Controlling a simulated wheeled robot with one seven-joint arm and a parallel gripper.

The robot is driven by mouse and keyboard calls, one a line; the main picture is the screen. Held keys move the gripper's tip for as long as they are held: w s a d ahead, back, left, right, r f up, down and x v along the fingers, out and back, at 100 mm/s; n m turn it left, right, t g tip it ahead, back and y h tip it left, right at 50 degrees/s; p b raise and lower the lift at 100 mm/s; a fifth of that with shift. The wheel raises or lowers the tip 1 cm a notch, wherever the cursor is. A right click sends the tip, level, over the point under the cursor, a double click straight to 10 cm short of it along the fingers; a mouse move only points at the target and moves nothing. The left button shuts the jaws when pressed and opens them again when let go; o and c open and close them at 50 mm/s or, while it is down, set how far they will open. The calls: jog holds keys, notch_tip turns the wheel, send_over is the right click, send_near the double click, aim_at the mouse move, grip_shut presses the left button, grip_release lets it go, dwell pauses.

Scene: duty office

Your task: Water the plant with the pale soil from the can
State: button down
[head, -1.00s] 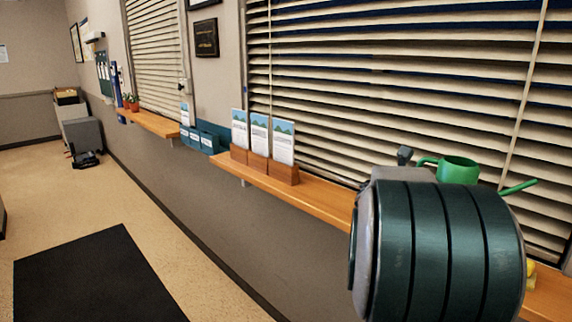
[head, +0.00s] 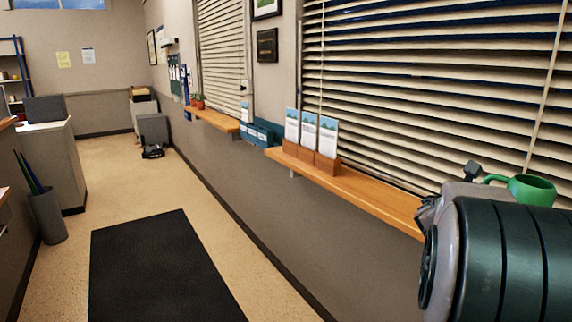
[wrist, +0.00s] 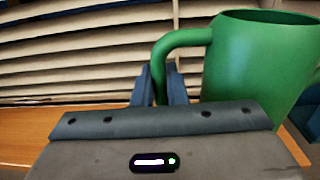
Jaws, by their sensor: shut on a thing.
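The green watering can (head: 533,189) shows at the right of the head view, behind my dark green arm. In the wrist view the can (wrist: 262,62) stands upright, and its handle passes between the fingers of my gripper (wrist: 160,88), which is shut on it. The can's spout is hidden in both views. Small potted plants (head: 197,101) in reddish pots sit on the far wooden ledge. They are too small to tell the colour of their soil.
A near wooden ledge (head: 370,196) runs under the blinds and carries brochure holders (head: 310,153). Teal boxes (head: 260,132) are on the wall between the ledges. A black mat (head: 160,265) lies on open floor. A bin with rods (head: 47,215) and a counter (head: 45,150) stand left.

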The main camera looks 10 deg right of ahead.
jog(key=w+a+f+n+t+y, duration=0.3)
jog(key=a+f, duration=0.6)
jog(key=a, duration=0.4)
jog(key=w+a+f+n+t+y, duration=0.3)
jog(key=w+a+f+y, duration=0.1)
jog(key=a+f, duration=0.6)
jog(key=w+a+f+n+t+y, duration=0.3)
jog(key=a+f, duration=0.6)
jog(key=a, duration=0.7)
jog(key=shift+w+a+f+n+t+y, duration=0.2)
jog(key=shift+a+f+n+t+y, duration=0.15)
jog(key=shift+y, duration=0.25)
jog(key=shift+d+r, duration=0.1)
jog(key=shift+r, duration=0.1)
notch_tip(320, 180, up, 5)
jog(key=p, duration=0.5)
jog(key=shift+d, duration=0.15)
